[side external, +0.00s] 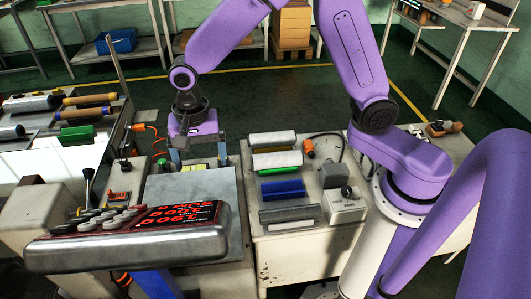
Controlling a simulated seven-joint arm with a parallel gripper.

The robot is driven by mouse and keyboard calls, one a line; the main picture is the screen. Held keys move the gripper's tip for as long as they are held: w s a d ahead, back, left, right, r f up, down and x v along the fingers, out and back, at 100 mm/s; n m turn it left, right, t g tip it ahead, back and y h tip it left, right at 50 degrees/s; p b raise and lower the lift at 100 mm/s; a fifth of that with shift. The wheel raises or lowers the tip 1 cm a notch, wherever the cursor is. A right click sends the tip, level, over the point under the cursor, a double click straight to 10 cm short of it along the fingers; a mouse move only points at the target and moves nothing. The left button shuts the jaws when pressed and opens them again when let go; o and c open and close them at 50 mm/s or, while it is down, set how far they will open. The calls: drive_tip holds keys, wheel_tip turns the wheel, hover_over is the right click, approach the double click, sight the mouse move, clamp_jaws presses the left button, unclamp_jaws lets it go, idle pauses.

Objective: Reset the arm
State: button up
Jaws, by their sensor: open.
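My gripper (199,150) hangs at the end of my purple arm, pointing down over the back of the grey machine plate (195,188). Its two grey fingers are spread apart and I see nothing held between them. A small yellow-green item (192,168) shows below and behind the fingers; whether they touch it I cannot tell.
A table (258,262) right of the plate carries several rolls, including blue (282,190) and white (272,139), and a grey box (345,205). A control panel with red display (170,218) stands in front. More rolls (90,99) lie at left. Open floor is behind.

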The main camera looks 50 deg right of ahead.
drive_tip(key=s+d+r+n, duration=0.3)
drive_tip(key=s+d+n, duration=0.4)
drive_tip(key=s+n, duration=0.3)
drive_tip(key=s+d+r+n, duration=0.3)
drive_tip(key=s+d+n, duration=0.5)
drive_tip(key=s+n, duration=0.3)
drive_tip(key=s, duration=0.3)
drive_tip(key=shift+s+r, duration=0.15)
drive_tip(key=shift+r, duration=0.05)
